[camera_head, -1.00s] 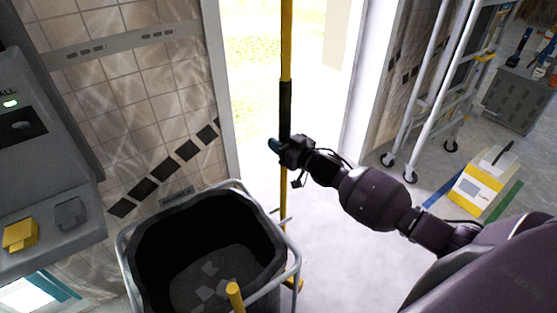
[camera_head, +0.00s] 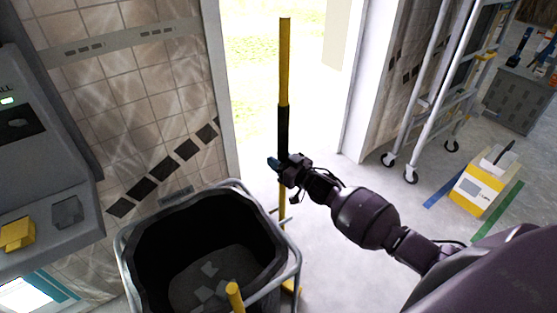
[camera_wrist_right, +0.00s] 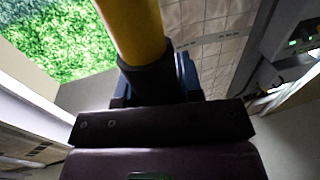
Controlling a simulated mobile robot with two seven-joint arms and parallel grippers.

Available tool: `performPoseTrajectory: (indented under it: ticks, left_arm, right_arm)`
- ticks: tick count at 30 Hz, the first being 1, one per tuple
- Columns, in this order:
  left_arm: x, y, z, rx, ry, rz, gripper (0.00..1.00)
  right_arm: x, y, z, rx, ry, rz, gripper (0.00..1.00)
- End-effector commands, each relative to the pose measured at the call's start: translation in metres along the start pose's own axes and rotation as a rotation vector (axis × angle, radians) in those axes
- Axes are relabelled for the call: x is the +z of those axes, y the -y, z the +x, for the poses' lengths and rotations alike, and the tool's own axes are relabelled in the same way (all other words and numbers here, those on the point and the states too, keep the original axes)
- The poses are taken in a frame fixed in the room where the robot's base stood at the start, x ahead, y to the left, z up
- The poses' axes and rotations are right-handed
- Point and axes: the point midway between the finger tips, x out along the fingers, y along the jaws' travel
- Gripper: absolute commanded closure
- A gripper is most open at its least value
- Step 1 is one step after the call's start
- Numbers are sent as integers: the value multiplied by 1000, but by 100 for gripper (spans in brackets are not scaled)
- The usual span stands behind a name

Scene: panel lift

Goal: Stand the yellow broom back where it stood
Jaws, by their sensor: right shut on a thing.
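The yellow broom (camera_head: 285,62) stands about upright in the doorway in the head view, with a black grip section on its handle. My right gripper (camera_head: 280,166) is shut on the handle at the lower end of the black grip. In the right wrist view the broom's yellow shaft and black grip (camera_wrist_right: 150,82) rise out of the jaws. My left gripper is not in view.
A black-lined bin (camera_head: 137,250) with a metal frame stands close left of the broom. A grey wall machine (camera_head: 45,185) is at far left. A wheeled metal ladder (camera_head: 433,100) and a yellow-white box (camera_head: 474,192) are at right. Floor between is clear.

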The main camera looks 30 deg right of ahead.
Motion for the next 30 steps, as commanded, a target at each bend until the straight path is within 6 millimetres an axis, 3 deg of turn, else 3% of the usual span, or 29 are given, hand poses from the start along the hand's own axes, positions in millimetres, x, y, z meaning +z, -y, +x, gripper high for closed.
performPoseTrajectory:
  ticks: [8,9,13,23,30]
  left_arm:
    - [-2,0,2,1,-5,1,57]
    - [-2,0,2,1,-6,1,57]
    - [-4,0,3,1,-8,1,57]
    - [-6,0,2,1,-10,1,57]
    - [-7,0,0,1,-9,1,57]
  right_arm:
    - [0,-1,0,0,-3,-2,100]
    - [1,-1,0,1,0,-1,62]
    - [1,-1,0,1,0,-1,42]
    - [-2,-1,0,1,0,-2,41]
    - [0,-2,-28,2,3,-3,41]
